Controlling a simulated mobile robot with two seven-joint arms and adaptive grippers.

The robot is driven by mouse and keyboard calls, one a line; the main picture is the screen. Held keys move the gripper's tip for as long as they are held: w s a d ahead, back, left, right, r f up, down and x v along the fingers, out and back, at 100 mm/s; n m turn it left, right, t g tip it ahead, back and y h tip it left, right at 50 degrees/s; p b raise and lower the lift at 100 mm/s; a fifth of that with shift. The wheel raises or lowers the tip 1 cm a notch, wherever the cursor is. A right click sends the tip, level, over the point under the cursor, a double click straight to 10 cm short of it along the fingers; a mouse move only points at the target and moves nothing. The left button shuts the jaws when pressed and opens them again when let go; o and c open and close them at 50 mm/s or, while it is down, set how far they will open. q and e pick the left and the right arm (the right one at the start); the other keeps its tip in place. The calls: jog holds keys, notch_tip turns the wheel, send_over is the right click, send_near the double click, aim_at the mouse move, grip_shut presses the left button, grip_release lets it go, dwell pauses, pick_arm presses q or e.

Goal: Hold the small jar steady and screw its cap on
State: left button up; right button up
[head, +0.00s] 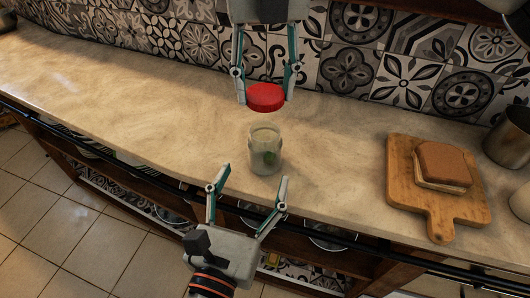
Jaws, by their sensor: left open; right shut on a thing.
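The small clear glass jar (265,150) stands upright and uncapped on the stone counter (330,160), with something greenish inside it. My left gripper (248,182) is open, just in front of and below the jar, with its two fingers pointing towards it and apart from it. The red cap (265,97) is held level above the jar, with a gap between it and the jar's mouth. My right gripper (265,92) comes down from the top and is shut on the cap, one finger on each side.
A wooden cutting board (441,215) with a sandwich (442,165) lies to the right. A metal pot (508,138) stands at the far right. A patterned tile wall (345,65) runs behind. The counter left of the jar is clear.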

aim_at(261, 159)
pick_arm(q)
jog(key=x, duration=0.8)
jog(key=shift+w+d, duration=0.1)
jog(key=shift+w, duration=0.3)
jog(key=shift+f, duration=0.1)
jog(key=c, duration=1.7)
pick_arm(e)
jog(key=shift+f, duration=2.5)
jog(key=shift+f, duration=0.15)
jog(key=shift+f, duration=0.8)
jog(key=shift+f, duration=0.55)
